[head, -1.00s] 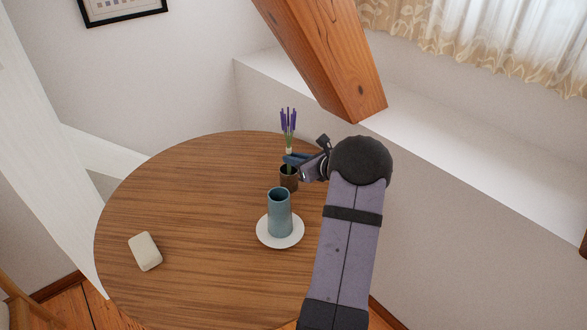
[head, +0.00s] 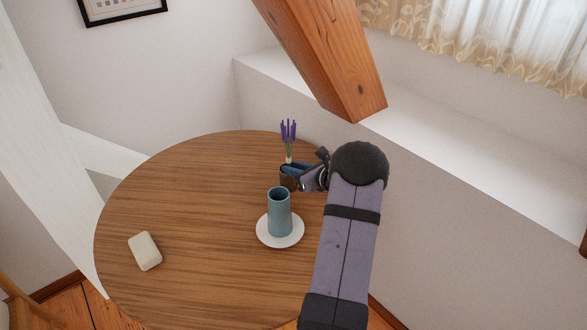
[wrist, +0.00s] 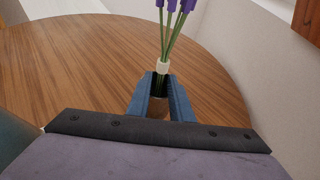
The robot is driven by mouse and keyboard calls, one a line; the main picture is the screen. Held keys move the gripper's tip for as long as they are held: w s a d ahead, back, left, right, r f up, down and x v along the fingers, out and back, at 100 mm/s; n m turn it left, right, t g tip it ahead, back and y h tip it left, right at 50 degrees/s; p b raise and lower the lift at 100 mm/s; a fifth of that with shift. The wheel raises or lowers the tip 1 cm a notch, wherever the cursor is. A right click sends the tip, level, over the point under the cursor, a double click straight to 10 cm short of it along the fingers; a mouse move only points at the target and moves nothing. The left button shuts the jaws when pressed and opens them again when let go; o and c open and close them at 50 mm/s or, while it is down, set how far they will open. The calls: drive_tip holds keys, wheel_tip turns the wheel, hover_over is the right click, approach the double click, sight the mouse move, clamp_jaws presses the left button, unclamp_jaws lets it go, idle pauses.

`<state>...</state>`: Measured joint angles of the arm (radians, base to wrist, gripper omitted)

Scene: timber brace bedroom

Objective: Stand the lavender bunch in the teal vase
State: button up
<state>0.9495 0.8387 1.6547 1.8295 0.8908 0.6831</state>
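The lavender bunch (head: 288,135) has purple heads, green stems and a pale band. In the wrist view the lavender's band (wrist: 162,68) shows just above the fingertips. My gripper (wrist: 160,88) has its blue fingers on both sides of the stems, closed to about the bunch's width. The stem ends are hidden.
The round wooden table (head: 180,220) has free room at left. A cream block-like object (head: 145,251) lies there. A slanted timber brace (head: 320,60) hangs above and behind my gripper. A white ledge (head: 470,150) and wall lie to the right.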

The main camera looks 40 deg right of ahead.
drive_tip(key=shift+r, duration=0.2)
drive_tip(key=b+v, duration=0.1)
drive_tip(key=v, duration=1.1)
idle(0.3)
